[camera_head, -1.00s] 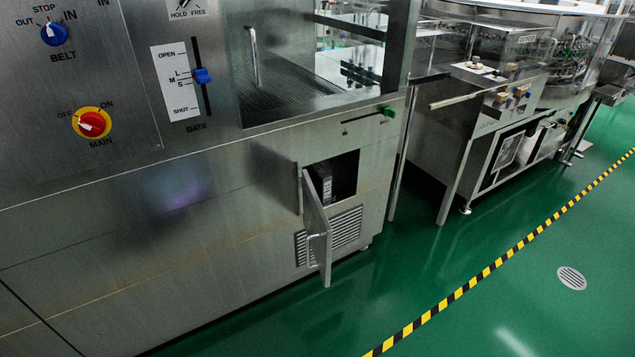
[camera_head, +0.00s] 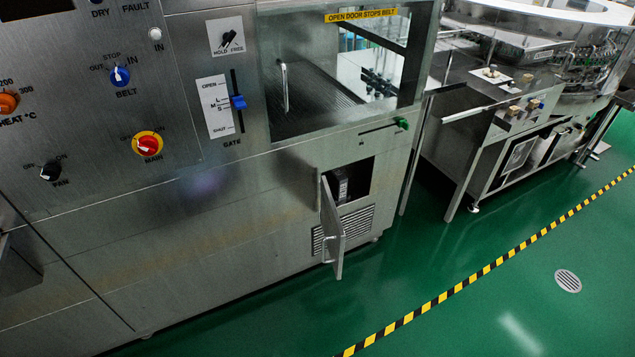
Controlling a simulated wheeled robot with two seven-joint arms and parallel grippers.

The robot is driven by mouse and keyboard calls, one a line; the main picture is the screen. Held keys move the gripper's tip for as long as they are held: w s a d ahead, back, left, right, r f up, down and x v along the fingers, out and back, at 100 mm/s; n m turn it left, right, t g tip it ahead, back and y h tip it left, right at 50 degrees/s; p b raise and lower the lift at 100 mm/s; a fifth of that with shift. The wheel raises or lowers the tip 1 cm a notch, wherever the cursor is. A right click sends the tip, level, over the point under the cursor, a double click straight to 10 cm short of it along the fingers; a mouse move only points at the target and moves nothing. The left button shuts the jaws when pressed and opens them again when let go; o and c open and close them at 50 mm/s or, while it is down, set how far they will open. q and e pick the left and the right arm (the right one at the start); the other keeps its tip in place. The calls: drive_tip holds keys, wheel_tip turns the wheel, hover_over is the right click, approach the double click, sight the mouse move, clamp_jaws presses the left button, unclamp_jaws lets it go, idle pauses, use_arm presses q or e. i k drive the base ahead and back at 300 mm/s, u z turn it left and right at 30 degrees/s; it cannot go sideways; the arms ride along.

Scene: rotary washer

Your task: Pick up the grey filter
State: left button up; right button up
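A grey filter (camera_head: 341,186) appears to sit inside a small dark opening low on the steel machine, at the centre of the head view. Only part of its box-like edge shows; the rest is hidden by the opening's frame and the door. The small steel door (camera_head: 332,229) of this opening stands swung outward, with a handle on its face. Neither of my grippers is in view.
A vented grille (camera_head: 357,222) lies below the opening. The control panel (camera_head: 110,110) with knobs is at the left. A second steel machine (camera_head: 500,130) stands at the right. Green floor (camera_head: 430,260) in front is clear, with a black-yellow stripe (camera_head: 470,283) and a round drain (camera_head: 567,281).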

sight(336, 180)
drive_tip(key=u, duration=0.4)
drive_tip(key=k, duration=0.45)
drive_tip(key=z, duration=0.65)
drive_tip(key=i, duration=0.8)
drive_tip(key=z, duration=0.6)
drive_tip(key=i, duration=1.25)
drive_tip(key=u, duration=1.05)
drive_tip(key=i, duration=0.5)
drive_tip(key=u, duration=0.55)
